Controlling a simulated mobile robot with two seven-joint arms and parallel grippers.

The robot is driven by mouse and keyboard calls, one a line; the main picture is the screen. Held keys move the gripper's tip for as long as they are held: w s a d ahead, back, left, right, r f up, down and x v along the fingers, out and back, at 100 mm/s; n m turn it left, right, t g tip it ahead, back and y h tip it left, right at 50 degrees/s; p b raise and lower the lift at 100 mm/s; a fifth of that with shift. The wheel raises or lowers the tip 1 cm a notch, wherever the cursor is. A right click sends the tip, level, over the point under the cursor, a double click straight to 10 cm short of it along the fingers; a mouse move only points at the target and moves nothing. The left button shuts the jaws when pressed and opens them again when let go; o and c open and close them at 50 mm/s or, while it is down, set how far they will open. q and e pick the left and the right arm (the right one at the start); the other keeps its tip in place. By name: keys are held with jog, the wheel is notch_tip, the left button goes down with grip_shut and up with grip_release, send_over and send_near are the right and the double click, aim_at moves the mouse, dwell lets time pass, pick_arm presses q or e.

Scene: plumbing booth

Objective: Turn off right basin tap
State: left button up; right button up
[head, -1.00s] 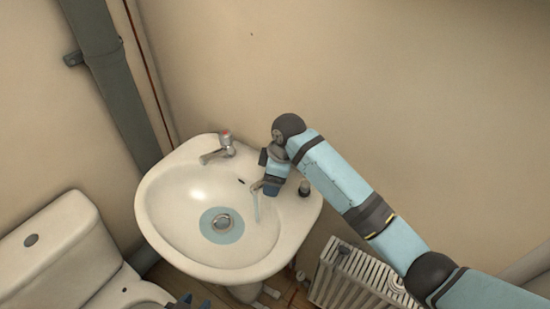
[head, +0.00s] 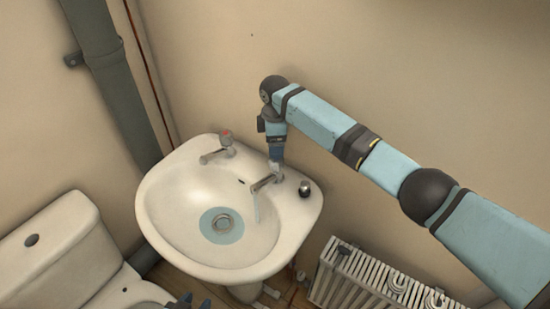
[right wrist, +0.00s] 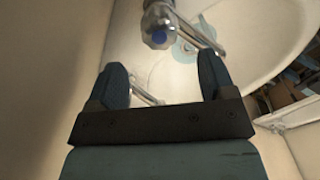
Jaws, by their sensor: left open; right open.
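The right basin tap (head: 266,182) is chrome, on the basin's back right rim. A thin stream of water (head: 257,207) runs from its spout into the white basin (head: 165,205). In the right wrist view the tap's head with a blue mark (right wrist: 158,30) lies just beyond and between my fingertips. My right gripper (head: 277,160) points down over this tap and hides its head in the head view. It is open, with nothing between its fingers in the right wrist view (right wrist: 163,75). My left gripper (head: 188,303) is open at the bottom edge, partly cut off.
The left tap (head: 217,150), with a red mark, stands on the back left rim. A small dark round item (head: 304,188) sits on the right rim. A toilet (head: 60,255) is at the left, a radiator (head: 360,280) below right. A grey pipe (head: 110,80) runs up the wall.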

aim_at(276, 162)
notch_tip(276, 162, down, 7)
dwell(0.3)
jog(key=c, duration=0.9)
